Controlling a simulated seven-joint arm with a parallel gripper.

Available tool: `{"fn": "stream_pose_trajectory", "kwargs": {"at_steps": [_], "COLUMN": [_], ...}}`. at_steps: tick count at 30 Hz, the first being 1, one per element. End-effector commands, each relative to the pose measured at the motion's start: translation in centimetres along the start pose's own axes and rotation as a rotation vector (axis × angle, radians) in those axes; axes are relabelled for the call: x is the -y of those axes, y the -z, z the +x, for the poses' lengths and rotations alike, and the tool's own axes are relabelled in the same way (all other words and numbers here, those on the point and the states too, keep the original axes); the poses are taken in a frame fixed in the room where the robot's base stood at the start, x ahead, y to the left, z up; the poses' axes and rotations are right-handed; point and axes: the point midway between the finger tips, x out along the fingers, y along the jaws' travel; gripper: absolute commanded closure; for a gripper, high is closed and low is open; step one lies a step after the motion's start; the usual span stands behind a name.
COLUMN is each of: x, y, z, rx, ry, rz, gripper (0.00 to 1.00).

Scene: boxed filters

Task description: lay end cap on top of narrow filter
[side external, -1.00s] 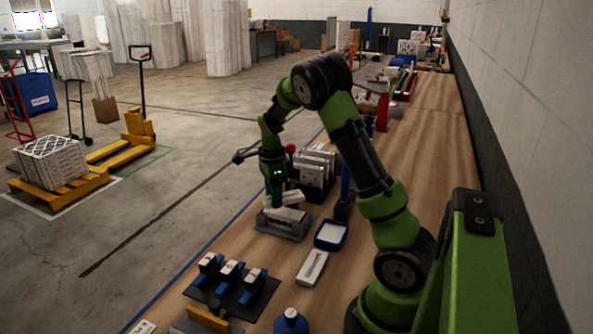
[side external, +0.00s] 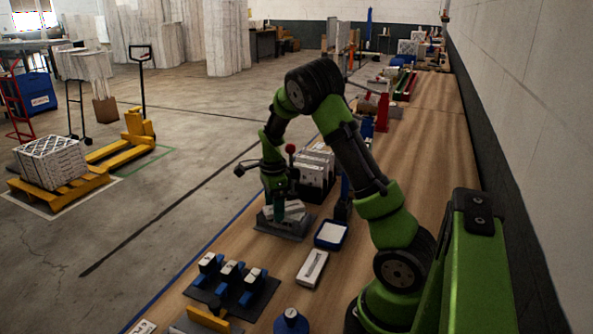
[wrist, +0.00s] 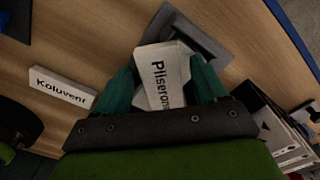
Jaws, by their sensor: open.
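My gripper (side external: 278,210) is low over a grey base plate (side external: 283,231) in the side view. In the wrist view its two teal fingers (wrist: 161,68) are spread, one on each side of a white piece with black lettering (wrist: 162,90). This white piece also shows beside the fingers in the side view (side external: 295,210). It lies over the grey plate (wrist: 207,38). I cannot tell whether the fingers touch it. I cannot tell which white part is the end cap and which is the narrow filter; the fingers and hand partly hide them.
A rack of upright boxes (side external: 317,170) stands close behind the gripper. A blue tray (side external: 317,243) and a white labelled box (side external: 312,268) lie nearer the camera. Blue-and-white items sit on a dark mat (side external: 262,297). Bare bench shows right of the rack.

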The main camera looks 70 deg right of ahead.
Motion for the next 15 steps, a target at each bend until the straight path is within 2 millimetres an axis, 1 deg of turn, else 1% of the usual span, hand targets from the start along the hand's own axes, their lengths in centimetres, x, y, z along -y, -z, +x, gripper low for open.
{"fn": "stream_pose_trajectory", "kwargs": {"at_steps": [2,5,8,15], "x": [0.0,0.1,0.1,0.1], "y": [0.0,0.0,-0.1,-0.1], "z": [-0.3,-1.4,-3.2,-8.5], "rx": [0.000,0.001,0.002,0.002], "ry": [0.002,0.003,0.006,0.005], "rz": [0.000,-0.001,-0.002,-0.001], "gripper": [0.28,0.28,0.28,0.28]}}
